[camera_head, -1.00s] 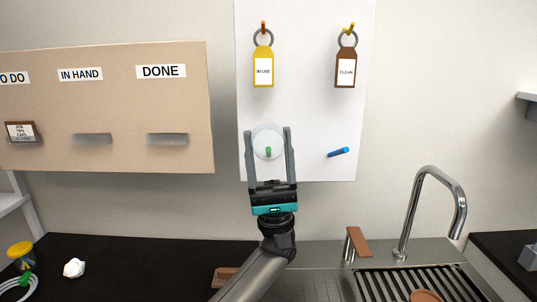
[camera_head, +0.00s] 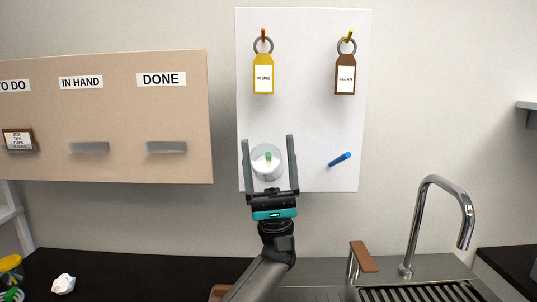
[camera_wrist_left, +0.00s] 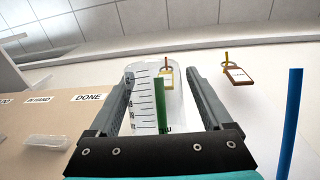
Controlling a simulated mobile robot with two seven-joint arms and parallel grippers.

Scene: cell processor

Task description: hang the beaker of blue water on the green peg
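A clear beaker (camera_head: 258,172) with dark graduation marks is at the green peg (camera_head: 268,155) on the lower left of the white board. It lies with its round end facing the head camera. The peg's green shaft overlaps it in the wrist view (camera_wrist_left: 160,105); I cannot tell if it is inside or seen through the wall. No blue water is visible in the beaker. My left gripper (camera_head: 270,142) is open, its fingers on either side of the beaker, with a gap at the right finger. My right gripper is not in view.
A blue peg (camera_head: 340,159) sticks out bare to the right. Yellow (camera_head: 263,79) and brown (camera_head: 345,80) tags hang above. A tan board (camera_head: 110,120) is at left. The sink tap (camera_head: 436,215) stands at lower right.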

